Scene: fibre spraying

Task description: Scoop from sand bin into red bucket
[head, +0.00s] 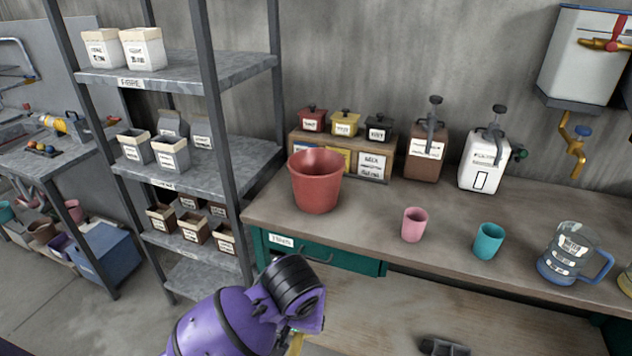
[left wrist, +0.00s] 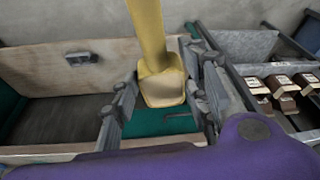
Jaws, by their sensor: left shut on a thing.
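The red bucket (head: 316,183) stands upright on the workbench, in front of small labelled boxes; its inside is mostly hidden. My left gripper (left wrist: 165,88) is shut on a yellow scoop (left wrist: 149,35), which runs between its grey fingers. The scoop's cupped end shows a paler beige patch; I cannot tell whether that is sand. In the head view the fingers are hidden behind my purple arm, low and left of the bucket. Labelled open bins stand on the shelves, including grey ones (head: 171,152) and brown ones (head: 195,229); I cannot tell which holds sand. My right gripper is not in view.
A pink cup (head: 414,224), a teal cup (head: 488,241) and a clear jug (head: 570,255) stand on the workbench (head: 350,235) right of the bucket. A metal shelf post (head: 225,130) rises between the bins and bench. A green drawer (head: 320,256) is under the benchtop.

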